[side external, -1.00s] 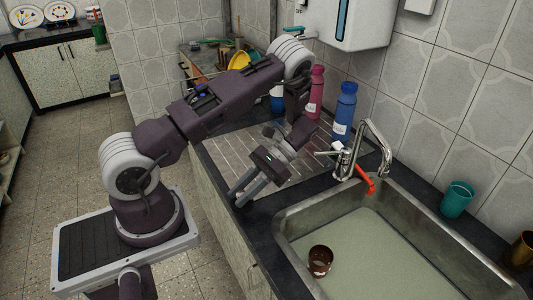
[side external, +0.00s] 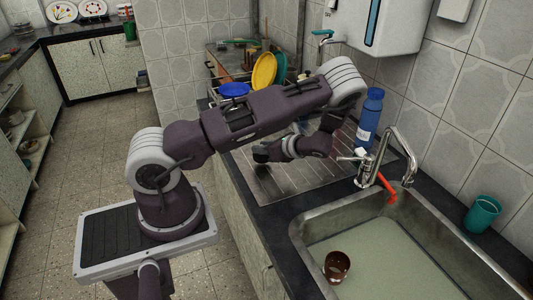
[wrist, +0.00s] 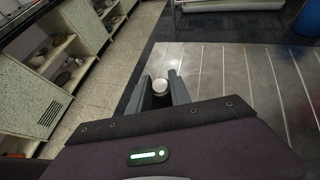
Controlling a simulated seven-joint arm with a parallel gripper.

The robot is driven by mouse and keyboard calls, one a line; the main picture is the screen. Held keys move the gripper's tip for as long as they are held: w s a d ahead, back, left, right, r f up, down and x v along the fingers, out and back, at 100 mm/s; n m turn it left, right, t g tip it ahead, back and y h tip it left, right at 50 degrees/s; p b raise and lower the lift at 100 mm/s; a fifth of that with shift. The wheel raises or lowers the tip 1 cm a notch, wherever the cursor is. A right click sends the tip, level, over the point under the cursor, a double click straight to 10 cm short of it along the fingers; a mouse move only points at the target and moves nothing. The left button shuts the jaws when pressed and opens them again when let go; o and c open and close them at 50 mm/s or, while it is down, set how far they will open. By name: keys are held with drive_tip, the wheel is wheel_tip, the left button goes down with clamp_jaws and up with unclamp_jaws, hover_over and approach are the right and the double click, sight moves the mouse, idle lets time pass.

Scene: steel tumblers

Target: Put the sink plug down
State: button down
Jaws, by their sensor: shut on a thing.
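My gripper (side external: 262,156) is over the ribbed steel drainboard (side external: 285,181), towards its left side, with its fingers turned away from the sink. In the wrist view the two grey fingers are shut on a small round silvery thing, which I take to be the sink plug (wrist: 159,86). It sits between the fingertips, near the dark counter edge beside the drainboard. I cannot tell whether it touches the surface. In the side view the plug cannot be made out. The sink (side external: 300,222) on the right holds cloudy water.
A brown cup (side external: 337,266) is in the sink. A blue bottle (side external: 369,120) stands at the wall, and a teal cup (side external: 482,214) right of the sink. A blue dish (side external: 233,89) and a yellow plate (side external: 264,70) are beyond.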

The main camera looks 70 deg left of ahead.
drive_tip(key=shift+f, duration=1.15)
drive_tip(key=c, duration=1.2)
unclamp_jaws()
drive_tip(key=shift+f, duration=0.1)
